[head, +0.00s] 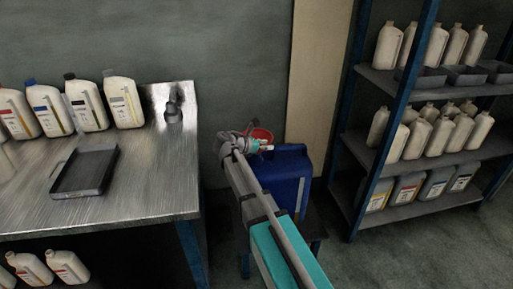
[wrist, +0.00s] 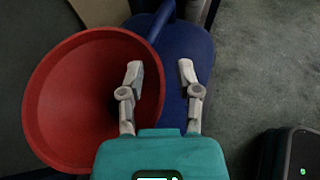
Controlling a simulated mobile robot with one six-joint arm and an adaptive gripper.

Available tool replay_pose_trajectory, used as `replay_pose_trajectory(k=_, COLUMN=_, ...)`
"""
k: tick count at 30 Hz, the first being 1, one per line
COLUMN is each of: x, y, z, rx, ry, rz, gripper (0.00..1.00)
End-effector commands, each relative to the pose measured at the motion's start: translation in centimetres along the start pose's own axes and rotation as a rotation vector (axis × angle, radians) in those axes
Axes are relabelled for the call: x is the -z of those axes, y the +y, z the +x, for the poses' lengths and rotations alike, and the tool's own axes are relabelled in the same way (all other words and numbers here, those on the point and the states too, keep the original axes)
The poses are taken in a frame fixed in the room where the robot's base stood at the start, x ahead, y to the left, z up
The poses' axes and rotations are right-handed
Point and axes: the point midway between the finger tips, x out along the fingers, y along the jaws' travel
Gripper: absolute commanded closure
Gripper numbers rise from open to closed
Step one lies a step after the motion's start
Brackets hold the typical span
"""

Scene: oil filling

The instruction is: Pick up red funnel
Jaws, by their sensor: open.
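The red funnel (wrist: 72,95) shows large at the left of the wrist view, its wide mouth facing the camera. In the head view the red funnel (head: 262,135) is small and partly hidden behind my arm. It is at the top of a blue container (head: 290,163), which also shows in the wrist view (wrist: 190,50). My gripper (wrist: 160,75) is open, with its left finger over the funnel's right side and its right finger over the blue container. Whether a finger touches the funnel I cannot tell. The funnel's spout is hidden.
A metal table (head: 130,185) at the left holds a dark tray (head: 84,172) and several bottles. A shelf rack (head: 430,85) with many bottles stands at the right. The blue container rests on a small dark stand. Grey floor shows at the right of the wrist view.

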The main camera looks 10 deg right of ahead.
Motion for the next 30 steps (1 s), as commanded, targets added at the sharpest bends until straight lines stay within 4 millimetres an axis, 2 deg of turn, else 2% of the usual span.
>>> replay_pose_trajectory(k=2, x=0.00, y=0.00, z=-0.01, rx=0.000, ry=0.000, rz=0.000, gripper=0.58)
replay_pose_trajectory(k=9, x=0.01, y=0.00, z=-0.01, rx=0.000, ry=0.000, rz=0.000, gripper=1.00)
replay_pose_trajectory(k=30, x=-0.53, y=0.02, z=-0.26, rx=0.000, ry=0.000, rz=0.000, gripper=1.00)
